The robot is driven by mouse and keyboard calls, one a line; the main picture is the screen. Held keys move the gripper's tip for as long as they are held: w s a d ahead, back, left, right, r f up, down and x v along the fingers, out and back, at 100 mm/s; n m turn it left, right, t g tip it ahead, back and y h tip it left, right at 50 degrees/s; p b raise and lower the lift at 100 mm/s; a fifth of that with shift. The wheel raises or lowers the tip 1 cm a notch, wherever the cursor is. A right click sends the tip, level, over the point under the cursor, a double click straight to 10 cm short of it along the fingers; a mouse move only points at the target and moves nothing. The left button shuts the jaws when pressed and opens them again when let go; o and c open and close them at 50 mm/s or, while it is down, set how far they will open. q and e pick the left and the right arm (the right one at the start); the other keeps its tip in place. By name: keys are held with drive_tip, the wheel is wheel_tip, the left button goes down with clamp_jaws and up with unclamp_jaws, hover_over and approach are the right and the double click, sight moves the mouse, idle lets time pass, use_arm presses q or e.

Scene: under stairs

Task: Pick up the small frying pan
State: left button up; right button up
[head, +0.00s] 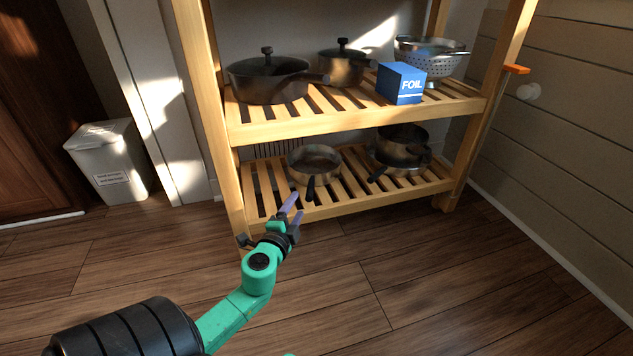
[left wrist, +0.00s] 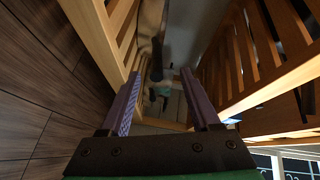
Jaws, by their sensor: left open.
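The small frying pan (head: 314,158) sits on the left part of the lower slatted shelf (head: 262,205). It has a light metal rim, and its dark handle points out over the shelf's front edge. My left gripper (head: 295,206) is open and empty, just in front of that edge, a little below and left of the handle end. In the left wrist view, the dark handle (left wrist: 157,58) shows beyond the gap between the open fingers (left wrist: 160,74), with the pan body only partly visible. The handle seems apart from the fingers. My right gripper is not in view.
The upper shelf (head: 340,122) holds a lidded pan (head: 268,82), a lidded pot (head: 342,68), a blue foil box (head: 400,84) and a colander (head: 432,60). A wooden post (head: 212,110) bounds the left. Floor in front is clear.

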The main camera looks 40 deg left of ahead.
sight(311, 186)
use_arm(q)
drive_tip(key=b+x, duration=0.2)
drive_tip(key=x, duration=0.5)
drive_tip(key=shift+w, duration=0.25)
drive_tip(key=b+x, duration=0.1)
drive_tip(key=x, duration=0.1)
drive_tip(key=b+x, duration=0.2)
drive_tip(key=shift+w+d+f, duration=0.15)
drive_tip(key=shift+f, duration=0.3)
drive_tip(key=shift+w, duration=0.35)
drive_tip(key=shift+r, duration=0.15)
clamp_jaws()
